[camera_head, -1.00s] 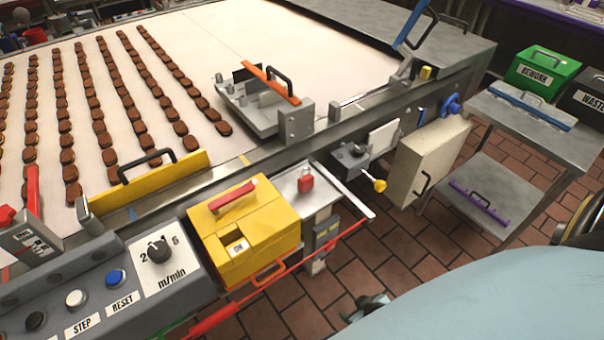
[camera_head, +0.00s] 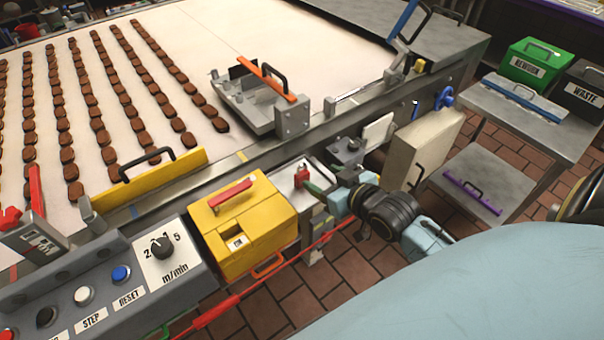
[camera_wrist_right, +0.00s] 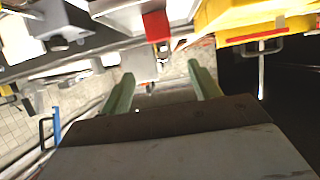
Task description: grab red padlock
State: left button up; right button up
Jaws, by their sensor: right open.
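The red padlock (camera_head: 301,174) stands on a small light-grey shelf (camera_head: 285,183) beside the yellow box. My right gripper (camera_head: 312,180) reaches in from the right, with its green fingers at the padlock's right side. In the right wrist view the padlock (camera_wrist_right: 156,27) is at the top, ahead of and between the two open green fingers (camera_wrist_right: 160,85). The gap between the fingers is empty, and the padlock lies beyond the tips. My left gripper is in neither view.
A yellow box with a red handle (camera_head: 245,225) stands just left of the shelf. A cream panel door (camera_head: 422,150) is to the right of my arm. The conveyor (camera_head: 230,40) with rows of brown biscuits lies behind. A red rail (camera_head: 290,262) runs in front.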

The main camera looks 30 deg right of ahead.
aim_at(305, 168)
jog(key=x, duration=0.3)
jog(key=shift+w, duration=0.2)
jog(key=shift+a+x, duration=0.2)
jog(key=shift+x, duration=2.55)
jog(key=shift+r, duration=0.2)
